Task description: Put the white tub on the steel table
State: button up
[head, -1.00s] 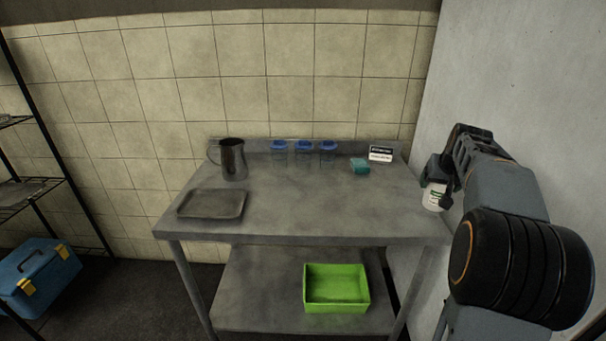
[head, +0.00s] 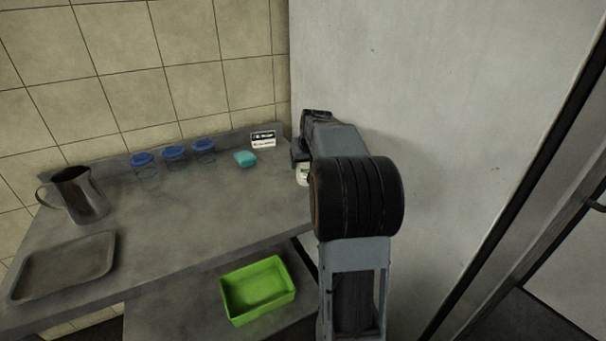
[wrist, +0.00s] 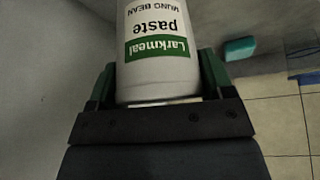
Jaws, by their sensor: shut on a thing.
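The white tub (wrist: 158,75) has a green label reading "Larkmeal paste mung bean" and shows large in the wrist view, between the two fingers of my gripper (wrist: 160,88). My gripper is shut on it. In the head view only a sliver of the tub (head: 302,174) shows beside my arm, at the right end of the steel table (head: 200,215). My gripper (head: 299,156) is mostly hidden there by my arm. I cannot tell whether the tub touches the tabletop.
A teal sponge (head: 245,158), a small sign (head: 263,139), several blue-lidded jars (head: 174,154), a metal jug (head: 80,194) and a tray (head: 64,265) stand on the table. A green bin (head: 258,290) is on the lower shelf. A grey wall (head: 450,120) stands close right. The table's middle is clear.

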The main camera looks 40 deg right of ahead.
aim_at(306, 172)
jog(key=shift+f, duration=2.05)
jog(key=shift+f+b, duration=0.1)
jog(key=shift+b, duration=0.2)
jog(key=o, duration=1.2)
jog(key=shift+f, duration=0.1)
